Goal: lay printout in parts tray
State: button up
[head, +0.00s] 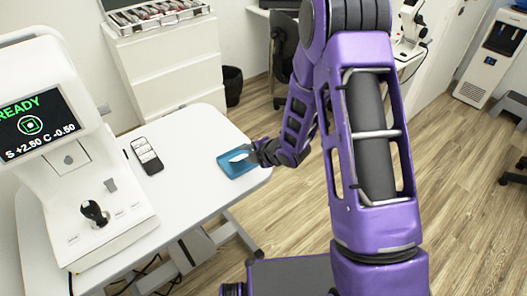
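The blue parts tray (232,171) lies at the right corner of the white table. A small white piece, which looks like the printout (239,157), shows over the tray's upper part. My gripper (252,154) is at the tray's upper right edge, right beside the white piece. Its fingers are small and dark here, so I cannot tell whether they are shut on the piece or apart from it. I also cannot tell whether the piece rests in the tray or is above it.
An eye-test machine (75,160) with a lit screen and joystick stands at the table's left. A black-and-white remote-like device (147,155) lies between it and the tray. The white tabletop (190,120) is otherwise clear. Behind are a white drawer cabinet (170,65) and a black bin (232,85).

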jog(key=p+v, duration=0.1)
jog(key=v, duration=1.4)
jog(key=shift+s+d+r, duration=0.15)
jog(key=shift+s+d, duration=0.05)
jog(key=shift+d, duration=0.05)
jog(key=shift+w, duration=0.1)
